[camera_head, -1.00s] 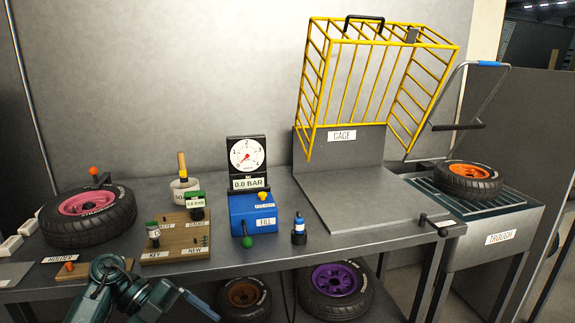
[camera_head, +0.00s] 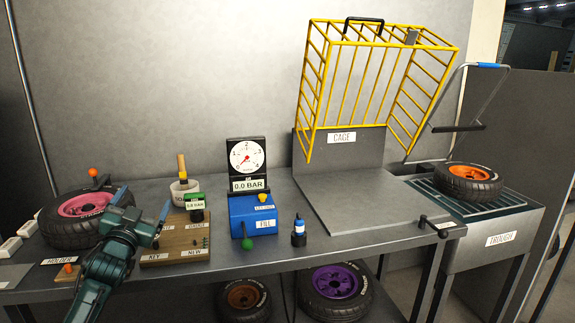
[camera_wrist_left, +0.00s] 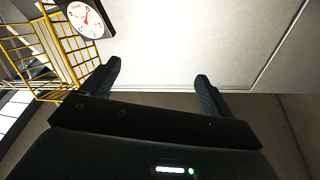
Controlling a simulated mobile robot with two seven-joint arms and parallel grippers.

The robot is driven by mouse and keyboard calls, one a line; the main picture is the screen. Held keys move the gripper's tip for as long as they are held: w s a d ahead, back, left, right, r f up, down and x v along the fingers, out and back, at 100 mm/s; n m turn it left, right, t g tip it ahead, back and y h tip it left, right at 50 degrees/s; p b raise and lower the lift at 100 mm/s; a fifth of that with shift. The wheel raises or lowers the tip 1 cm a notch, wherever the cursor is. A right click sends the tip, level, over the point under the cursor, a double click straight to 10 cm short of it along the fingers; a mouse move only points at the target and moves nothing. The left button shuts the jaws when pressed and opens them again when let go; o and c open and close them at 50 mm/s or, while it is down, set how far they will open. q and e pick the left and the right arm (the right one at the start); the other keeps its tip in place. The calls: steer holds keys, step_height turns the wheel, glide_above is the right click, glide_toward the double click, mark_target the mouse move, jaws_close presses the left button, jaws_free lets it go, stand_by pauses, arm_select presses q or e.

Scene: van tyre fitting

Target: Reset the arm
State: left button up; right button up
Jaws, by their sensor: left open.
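My left gripper (camera_head: 143,203) is raised over the left part of the bench, in front of the tyre with the pink rim (camera_head: 86,204) and the left end of the wooden key board (camera_head: 185,245). Its two fingers are apart with nothing between them; in the left wrist view the open fingers (camera_wrist_left: 158,85) face the grey wall. The arm hides part of the pink-rimmed tyre and the board's left side. My right gripper is not in view.
The blue fill unit (camera_head: 252,214) with a gauge (camera_head: 247,155) reading 0.0 BAR stands mid-bench. The yellow cage (camera_head: 380,80) is raised behind its plate. A tyre with an orange rim (camera_head: 469,182) lies on the trough (camera_head: 500,220). A small blue-topped bottle (camera_head: 298,232) stands near the front edge.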

arm_select(q)
steer(key=s+d+f+n+g, duration=0.1)
steer(key=s+d+f+g, duration=0.15)
steer(key=f, duration=0.65)
steer(key=s+d+f+g, duration=0.2)
steer(key=s+f+g, duration=0.15)
steer(key=f, duration=0.45)
steer(key=s+d+f+g+h, duration=0.1)
steer(key=s+d+f, duration=0.45)
steer(key=s, duration=0.35)
steer(key=s+d+f+g+h, duration=0.1)
steer(key=s+d+f, duration=0.3)
steer(key=s+f, duration=0.4)
steer(key=s+d+f+g+h, duration=0.1)
steer(key=s+d, duration=0.1)
steer(key=s, duration=0.6)
steer(key=s+d+f+g, duration=0.1)
steer(key=s+d, duration=0.2)
steer(key=s, duration=0.5)
steer(key=shift+d+n+h, duration=0.3)
steer(key=shift+n+h, duration=0.1)
steer(key=shift+s, duration=0.1)
